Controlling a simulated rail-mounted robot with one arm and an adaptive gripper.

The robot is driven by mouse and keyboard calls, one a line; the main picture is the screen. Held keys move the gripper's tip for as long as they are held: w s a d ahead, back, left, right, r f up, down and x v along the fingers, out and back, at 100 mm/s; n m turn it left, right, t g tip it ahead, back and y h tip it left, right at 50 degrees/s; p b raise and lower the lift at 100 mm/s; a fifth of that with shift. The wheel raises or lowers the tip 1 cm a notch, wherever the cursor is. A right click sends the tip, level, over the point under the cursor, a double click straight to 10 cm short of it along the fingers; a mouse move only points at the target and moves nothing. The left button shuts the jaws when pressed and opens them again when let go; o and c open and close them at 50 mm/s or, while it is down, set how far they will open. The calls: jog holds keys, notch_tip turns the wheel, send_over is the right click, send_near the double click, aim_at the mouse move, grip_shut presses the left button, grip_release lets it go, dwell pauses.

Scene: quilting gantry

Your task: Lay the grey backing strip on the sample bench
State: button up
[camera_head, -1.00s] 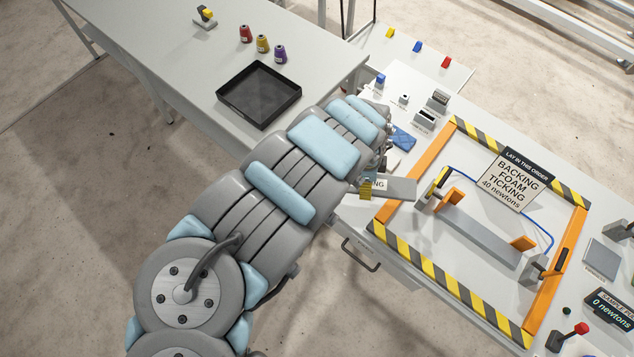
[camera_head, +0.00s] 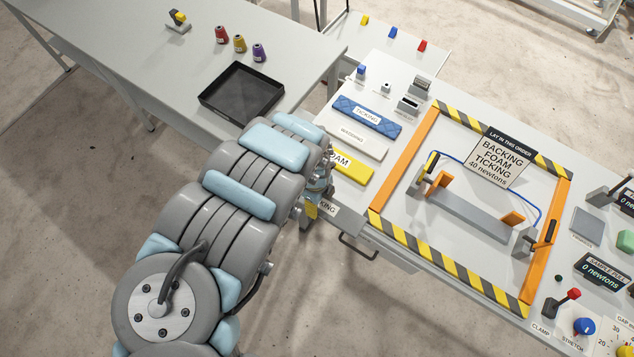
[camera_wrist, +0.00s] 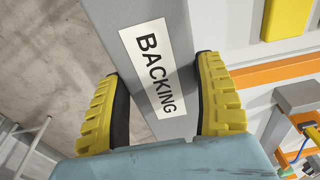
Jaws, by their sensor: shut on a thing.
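The grey backing strip (camera_wrist: 180,110) with its white BACKING label lies between the two yellow fingers of my gripper (camera_wrist: 160,68) in the wrist view, and the gripper is shut on it. In the head view the strip (camera_head: 349,219) shows only in part, with the letters KING, at the bench's front edge left of the striped frame. My arm hides the rest, and my gripper (camera_head: 312,208) is partly hidden. The sample bench (camera_head: 395,218) carries a black-yellow and orange frame (camera_head: 404,161) around a grey bar between orange clamps (camera_head: 470,215).
Behind the strip lie a yellow FOAM strip (camera_head: 352,169), a pale WADDING strip (camera_head: 370,147) and a blue TICKING strip (camera_head: 385,125). An order sign (camera_head: 500,160) stands in the frame. A black tray (camera_head: 242,94) sits on the left table. Knobs (camera_head: 584,327) are at the right.

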jog(key=w+f+b, duration=0.2)
jog(key=w+b, duration=0.1)
jog(key=b, duration=0.1)
jog(key=w+f+b, duration=0.1)
jog(key=w+b, duration=0.2)
jog(key=b, duration=0.1)
jog(key=w+f+b, duration=0.2)
jog(key=w+b, duration=0.1)
jog(key=b, duration=0.1)
jog(key=shift+a+f+b, duration=0.15)
jog(key=shift+f+b, duration=0.15)
jog(key=shift+w+f, duration=0.1)
jog(key=shift+w, duration=0.1)
jog(key=shift+w+a+f, duration=0.1)
jog(key=shift+w+f, duration=0.7)
jog(key=shift+f, duration=0.2)
jog(key=shift+w+f+b, duration=0.3)
jog(key=shift+w, duration=0.2)
jog(key=shift+w+a+f, duration=0.1)
jog(key=shift+w+f, duration=0.05)
jog(key=shift+f, duration=1.8)
